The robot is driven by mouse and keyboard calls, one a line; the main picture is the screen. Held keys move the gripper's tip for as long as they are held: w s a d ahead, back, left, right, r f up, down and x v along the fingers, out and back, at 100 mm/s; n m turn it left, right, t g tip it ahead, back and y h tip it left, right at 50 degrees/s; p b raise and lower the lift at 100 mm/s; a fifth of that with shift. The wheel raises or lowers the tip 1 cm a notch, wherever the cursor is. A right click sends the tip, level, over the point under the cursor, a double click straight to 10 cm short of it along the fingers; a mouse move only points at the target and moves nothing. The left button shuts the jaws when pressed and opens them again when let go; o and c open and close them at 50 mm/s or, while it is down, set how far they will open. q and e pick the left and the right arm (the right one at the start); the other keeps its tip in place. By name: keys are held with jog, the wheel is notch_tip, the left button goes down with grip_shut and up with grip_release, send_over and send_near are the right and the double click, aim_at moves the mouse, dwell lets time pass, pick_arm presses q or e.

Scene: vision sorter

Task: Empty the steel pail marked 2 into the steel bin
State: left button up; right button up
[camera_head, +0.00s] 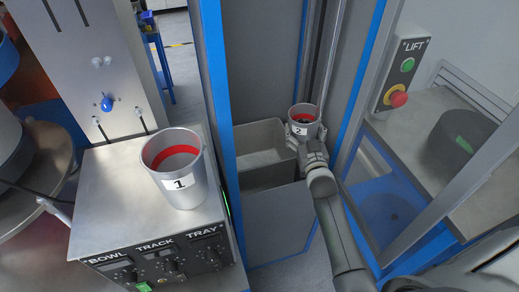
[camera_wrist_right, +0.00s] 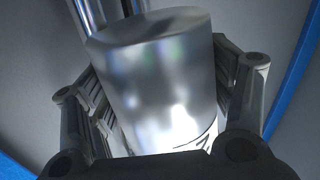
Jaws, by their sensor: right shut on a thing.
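The steel pail marked 2 (camera_head: 304,125) is in the middle right of the head view, beside the right end of the steel bin (camera_head: 268,128). Its mouth faces up toward the head camera; a red band shows inside, with something dark low down that is too small to make out. My right gripper (camera_head: 306,142) is shut around the pail's side. In the right wrist view, the shiny pail (camera_wrist_right: 155,85) fills the middle between both fingers, with part of its label at the lower edge. The bin is open-topped and grey, its visible floor bare. My left gripper is out of view.
A steel pail marked 1 (camera_head: 184,185) stands on the control box (camera_head: 105,215) at left. A blue frame post (camera_head: 217,100) rises between box and bin. Another blue post and a lift button panel (camera_head: 404,75) stand to the right.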

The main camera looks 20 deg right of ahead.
aim_at(295, 135)
jog(key=shift+w+a+n, duration=0.1)
jog(key=shift+a+n, duration=0.1)
jog(key=shift+n, duration=0.3)
jog(key=shift+w+a+r+n, duration=0.1)
jog(key=shift+a+r+n, duration=0.2)
jog(key=shift+r+n, duration=0.5)
jog(key=shift+a+f+n+b, duration=0.2)
jog(key=shift+f+n+b, duration=0.15)
jog(key=shift+n, duration=0.35)
jog(key=shift+w+a+f+n+b, duration=0.15)
jog(key=shift+a+n+b, duration=0.2)
jog(key=shift+n, duration=0.3)
jog(key=shift+w+a+f+n+b, duration=0.1)
jog(key=shift+w+a+n+b, duration=0.1)
jog(key=shift+a+n, duration=0.35)
jog(key=shift+d+f+n+g, duration=0.15)
jog(key=shift+n+g, duration=0.15)
jog(key=shift+n, duration=0.8)
jog(key=shift+n, duration=0.6)
jog(key=shift+r+n+p, duration=0.65)
jog(key=shift+n+p, duration=0.15)
jog(key=shift+n, duration=0.1)
jog(key=shift+f+n, duration=0.15)
jog(key=shift+n, duration=0.55)
jog(key=shift+w+a+f+n+h, duration=0.1)
jog(key=shift+w+a+n+h, duration=0.1)
jog(key=shift+a+n, duration=0.25)
jog(key=shift+w+a+f+n+h, duration=0.1)
jog(key=shift+a+n+h, duration=0.1)
jog(key=shift+a+n, duration=0.2)
